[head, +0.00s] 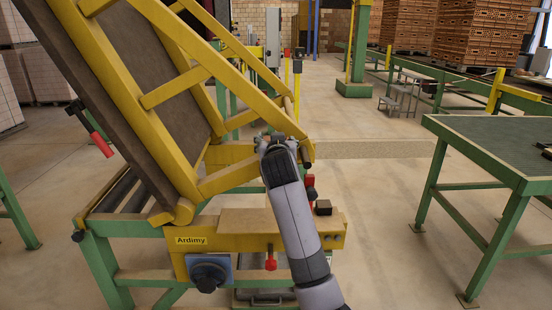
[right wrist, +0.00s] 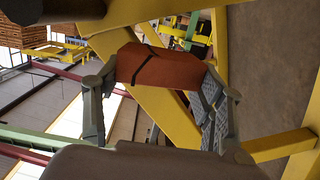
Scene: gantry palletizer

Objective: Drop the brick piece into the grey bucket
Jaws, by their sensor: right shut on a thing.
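My right gripper (head: 278,142) is at the yellow frame of the tilting machine in the head view, near its right end. In the right wrist view its two fingers are closed on an orange-red brick piece (right wrist: 158,67), with a dark crack or line across it. The brick piece is hidden in the head view. A grey metal object with a handle (head: 264,296) shows low under the machine, partly behind my arm; I cannot tell whether it is the grey bucket. My left gripper is not in view.
The yellow tilting frame (head: 203,60) with its brown board stands close at left on a green base (head: 105,272). A red-handled lever (head: 100,144) sticks out at its left. A green table (head: 490,140) stands at right. Open floor (head: 385,200) lies between.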

